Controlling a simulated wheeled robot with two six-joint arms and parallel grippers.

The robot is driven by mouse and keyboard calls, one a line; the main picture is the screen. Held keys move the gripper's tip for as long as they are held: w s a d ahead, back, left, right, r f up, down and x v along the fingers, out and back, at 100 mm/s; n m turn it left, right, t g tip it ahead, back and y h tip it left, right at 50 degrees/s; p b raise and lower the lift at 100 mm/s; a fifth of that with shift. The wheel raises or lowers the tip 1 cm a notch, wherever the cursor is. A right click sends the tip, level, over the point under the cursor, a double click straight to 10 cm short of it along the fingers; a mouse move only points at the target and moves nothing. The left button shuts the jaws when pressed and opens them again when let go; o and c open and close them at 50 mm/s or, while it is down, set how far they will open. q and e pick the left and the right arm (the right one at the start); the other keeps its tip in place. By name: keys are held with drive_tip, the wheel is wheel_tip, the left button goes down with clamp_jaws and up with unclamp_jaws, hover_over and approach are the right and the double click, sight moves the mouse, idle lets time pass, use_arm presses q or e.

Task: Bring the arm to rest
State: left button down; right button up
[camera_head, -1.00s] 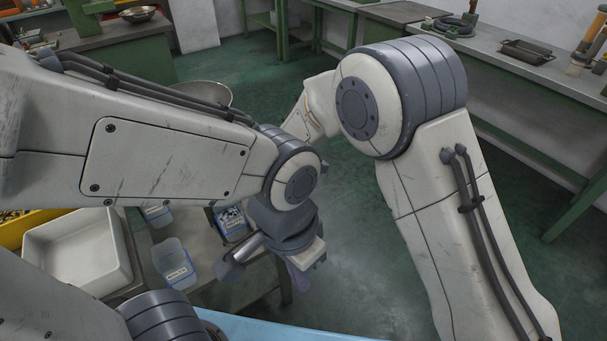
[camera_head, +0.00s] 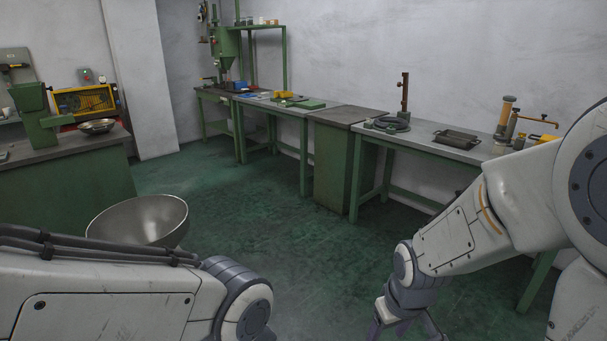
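My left arm (camera_head: 100,297) comes in from the lower left, and its grey wrist joint (camera_head: 240,305) is at the bottom edge. The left gripper is below the picture and hidden. My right arm (camera_head: 520,205) reaches in from the right and bends down toward the middle. The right gripper (camera_head: 405,330) hangs at the bottom edge with its fingers spread apart. Nothing shows between them; the tips are partly cut off.
A large metal bowl (camera_head: 140,220) stands just beyond my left forearm. A green bench (camera_head: 70,180) is at the left. Workbenches (camera_head: 450,147) with a black tray (camera_head: 457,138) run along the back wall to the right. The green floor (camera_head: 270,220) between them is clear.

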drive_tip(key=s+a+r+n+g+p, duration=0.1)
drive_tip(key=s+a+r+n+p, duration=0.1)
drive_tip(key=s+a+r, duration=0.3)
drive_tip(key=s+a+r+n+g+p, duration=0.1)
drive_tip(key=s+a+r+n+p, duration=0.1)
drive_tip(key=s+a+r, duration=0.4)
drive_tip(key=s+p, duration=0.1)
drive_tip(key=s, duration=0.4)
drive_tip(key=shift+r+y, duration=0.2)
drive_tip(key=shift+y, duration=0.2)
